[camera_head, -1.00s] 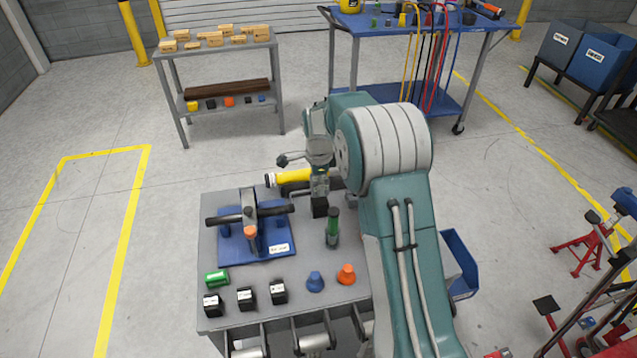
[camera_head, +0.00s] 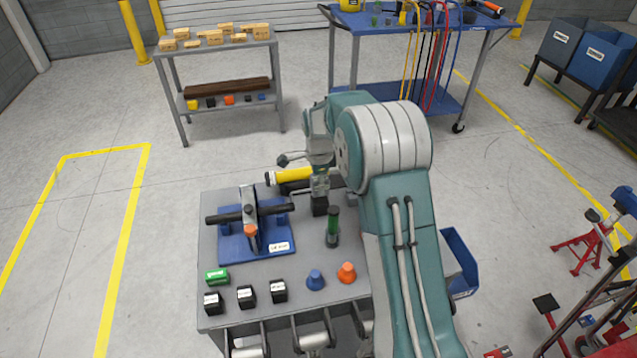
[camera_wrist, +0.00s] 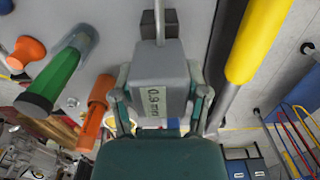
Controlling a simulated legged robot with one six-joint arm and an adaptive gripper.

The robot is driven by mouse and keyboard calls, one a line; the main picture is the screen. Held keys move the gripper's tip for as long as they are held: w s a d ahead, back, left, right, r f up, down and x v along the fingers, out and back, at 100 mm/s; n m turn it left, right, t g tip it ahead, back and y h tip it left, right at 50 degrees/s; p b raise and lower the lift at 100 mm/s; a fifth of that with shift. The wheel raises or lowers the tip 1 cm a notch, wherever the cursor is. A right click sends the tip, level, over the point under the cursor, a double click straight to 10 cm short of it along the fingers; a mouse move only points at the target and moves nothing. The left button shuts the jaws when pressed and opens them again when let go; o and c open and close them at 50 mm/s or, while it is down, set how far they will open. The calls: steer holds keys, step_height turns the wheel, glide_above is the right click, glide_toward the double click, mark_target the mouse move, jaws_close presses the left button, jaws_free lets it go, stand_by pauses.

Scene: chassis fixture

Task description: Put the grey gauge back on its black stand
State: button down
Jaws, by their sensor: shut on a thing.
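My gripper (camera_wrist: 160,100) is shut on the grey gauge (camera_wrist: 160,72), a block with a "0.9 mm" label and a thin grey stem. In the wrist view the stem points toward the black stand (camera_wrist: 148,22) and overlaps it; I cannot tell whether they touch. In the head view my gripper (camera_head: 320,182) is at the back right of the grey table, just above the small black stand (camera_head: 320,206). The gauge is hard to make out there.
A blue fixture (camera_head: 235,242) is left. Blue (camera_head: 315,280) and orange (camera_head: 347,272) knobs and black blocks (camera_head: 245,296) line the front.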

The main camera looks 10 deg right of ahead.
steer(key=shift+f, duration=1.3)
stand_by(0.5)
steer(key=shift+c, duration=0.4)
jaws_free()
steer(key=shift+o, duration=0.4)
steer(key=shift+f, duration=0.1)
steer(key=shift+r, duration=3.6)
